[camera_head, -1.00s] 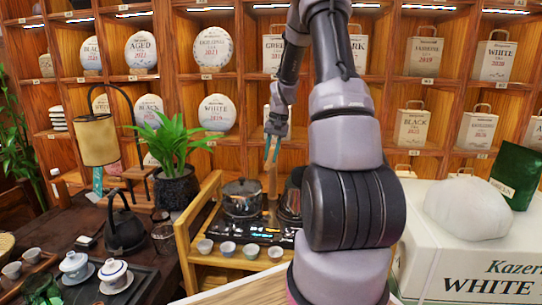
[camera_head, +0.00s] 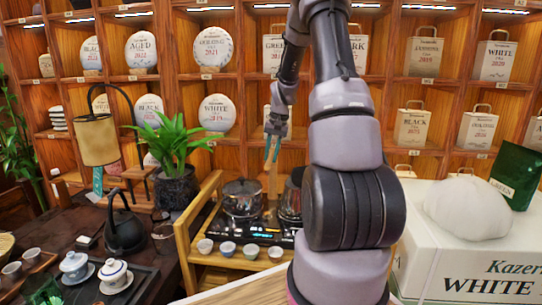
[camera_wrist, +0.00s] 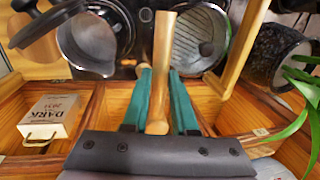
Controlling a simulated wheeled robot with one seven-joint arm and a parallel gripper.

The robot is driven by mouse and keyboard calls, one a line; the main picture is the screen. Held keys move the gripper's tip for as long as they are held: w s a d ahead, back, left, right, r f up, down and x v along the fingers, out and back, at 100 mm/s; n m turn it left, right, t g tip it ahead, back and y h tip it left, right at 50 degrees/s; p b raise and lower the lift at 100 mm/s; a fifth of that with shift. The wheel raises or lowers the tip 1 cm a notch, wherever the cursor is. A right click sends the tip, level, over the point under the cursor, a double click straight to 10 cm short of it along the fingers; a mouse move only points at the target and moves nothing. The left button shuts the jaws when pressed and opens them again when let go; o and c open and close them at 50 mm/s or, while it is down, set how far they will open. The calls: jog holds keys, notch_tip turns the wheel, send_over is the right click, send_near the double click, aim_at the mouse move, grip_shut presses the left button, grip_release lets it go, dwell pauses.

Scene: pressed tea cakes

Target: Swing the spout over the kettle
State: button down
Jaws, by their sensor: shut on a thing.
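The spout (camera_wrist: 159,70) looks like a light wooden-coloured arm, upright between two pots on the stove in the head view (camera_head: 272,181). My gripper (camera_wrist: 158,72) has its two teal fingers on either side of it, shut on it; the gripper also shows in the head view (camera_head: 273,150). A steel vessel with a black handle, apparently the kettle (camera_wrist: 92,42), is left of the spout in the wrist view. In the head view it (camera_head: 291,198) is at the right, partly hidden by my arm. The spout's outlet is not clear.
A second steel pot (camera_head: 243,196) stands left of the spout on the black stove top (camera_head: 235,231). Small cups (camera_head: 228,249) line the wooden stand's front. A potted plant (camera_head: 175,185) is at the left, and tea shelves (camera_head: 345,150) rise behind.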

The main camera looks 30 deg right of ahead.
jog(key=shift+d, duration=0.1)
jog(key=s+d+n+g, duration=0.1)
jog(key=d+n, duration=0.5)
jog(key=n, duration=0.3)
jog(key=shift+d+g, duration=0.25)
jog(key=shift+g, duration=0.05)
dwell(0.5)
jog(key=c, duration=0.7)
grip_release()
jog(key=shift+r, duration=0.1)
